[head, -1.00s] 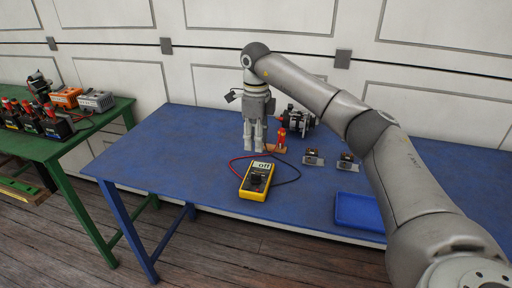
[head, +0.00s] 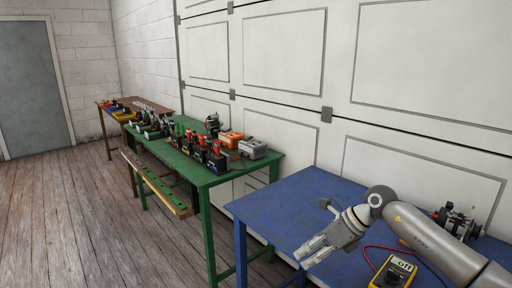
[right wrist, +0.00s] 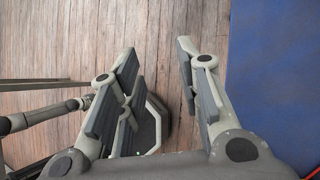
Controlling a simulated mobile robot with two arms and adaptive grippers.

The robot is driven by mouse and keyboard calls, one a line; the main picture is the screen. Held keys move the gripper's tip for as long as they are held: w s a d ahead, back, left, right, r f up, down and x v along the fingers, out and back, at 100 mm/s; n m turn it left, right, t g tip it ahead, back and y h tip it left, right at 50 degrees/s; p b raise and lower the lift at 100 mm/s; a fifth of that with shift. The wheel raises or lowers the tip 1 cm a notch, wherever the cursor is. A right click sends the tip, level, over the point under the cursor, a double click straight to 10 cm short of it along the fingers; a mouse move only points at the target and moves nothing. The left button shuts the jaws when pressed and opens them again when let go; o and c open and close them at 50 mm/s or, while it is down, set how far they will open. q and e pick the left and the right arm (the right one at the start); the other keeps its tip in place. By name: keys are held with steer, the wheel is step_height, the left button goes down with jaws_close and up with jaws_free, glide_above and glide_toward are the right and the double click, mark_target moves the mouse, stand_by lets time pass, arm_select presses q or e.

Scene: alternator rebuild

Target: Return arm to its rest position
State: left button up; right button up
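My right arm reaches in from the lower right of the head view. Its right gripper (head: 306,252) is tilted and points left and down, over the near left part of the blue table (head: 285,205). In the right wrist view the two fingers of the gripper (right wrist: 158,68) stand apart with nothing between them. Wooden floor shows beyond them, and the table edge is to the right. My left gripper is not in view.
A yellow multimeter (head: 394,272) reading "Off" lies on the blue table, with a red lead beside it. An alternator (head: 456,222) sits behind my right arm. A green table (head: 205,172) with chargers and batteries stands to the left. Floor in front is clear.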

steer(key=s+a+r+m+t+y, duration=0.25)
steer(key=a+y, duration=0.45)
steer(key=a, duration=0.6)
step_height(320, 180, up, 7)
steer(key=s+a+m+t+y, duration=0.2)
steer(key=m+t, duration=0.6)
steer(key=m, duration=0.2)
steer(key=s+d+f+m+t+h, duration=0.1)
steer(key=s+d+f+m+h, duration=0.2)
steer(key=d+f+m+h, duration=0.7)
steer(key=s+d+f+m+t+h, duration=0.2)
steer(key=d+f+m+h, duration=0.4)
steer(key=m, duration=0.9)
steer(key=s+d+f+m+g, duration=0.2)
steer(key=s+f+g, duration=0.2)
steer(key=s, duration=0.5)
steer(key=s+d+f+m+g, duration=0.15)
steer(key=s+f+g, duration=0.3)
steer(key=s, duration=0.45)
steer(key=s+d+f+m+g, duration=0.25)
steer(key=s+f+g, duration=0.2)
steer(key=s, duration=0.45)
step_height(320, 180, down, 27)
steer(key=s, duration=0.2)
steer(key=s+d+f+g, duration=0.1)
steer(key=s+d+f, duration=0.1)
steer(key=s+f, duration=1.3)
steer(key=shift+s+f+h, duration=0.15)
steer(key=shift+s+h, duration=0.15)
steer(key=shift+s, duration=0.25)
